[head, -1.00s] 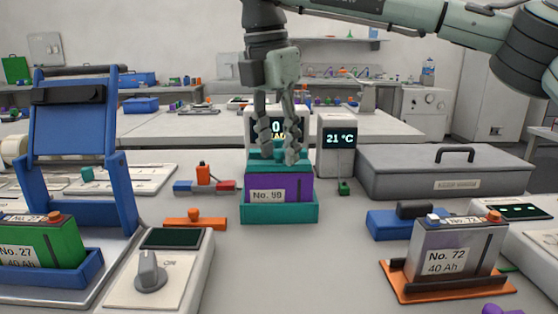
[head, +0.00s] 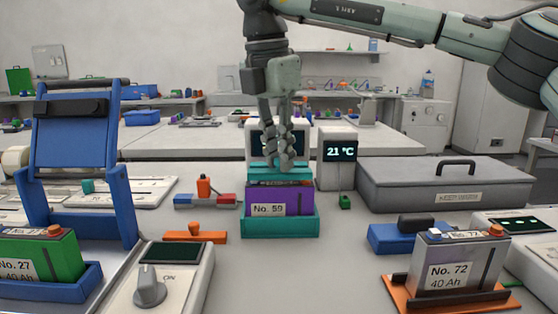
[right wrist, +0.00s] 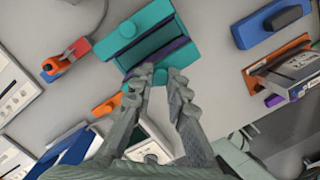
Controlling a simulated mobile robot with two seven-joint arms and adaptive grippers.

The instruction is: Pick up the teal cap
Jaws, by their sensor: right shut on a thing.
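The teal cap (head: 260,176) sits on top of a purple battery labelled No. 59 (head: 269,198). The battery stands upright in a teal tray (head: 280,228) in the middle of the table. My right gripper (head: 279,163) comes down from above and is shut on the upper part of the cap; its fingers partly hide what they grip. My left gripper is not in view.
A temperature display (head: 338,150) stands just right of the tray, with a grey case (head: 440,188) beyond. A blue stand (head: 75,135) and a green battery (head: 38,257) are at left. Battery No. 72 (head: 455,265) is at front right.

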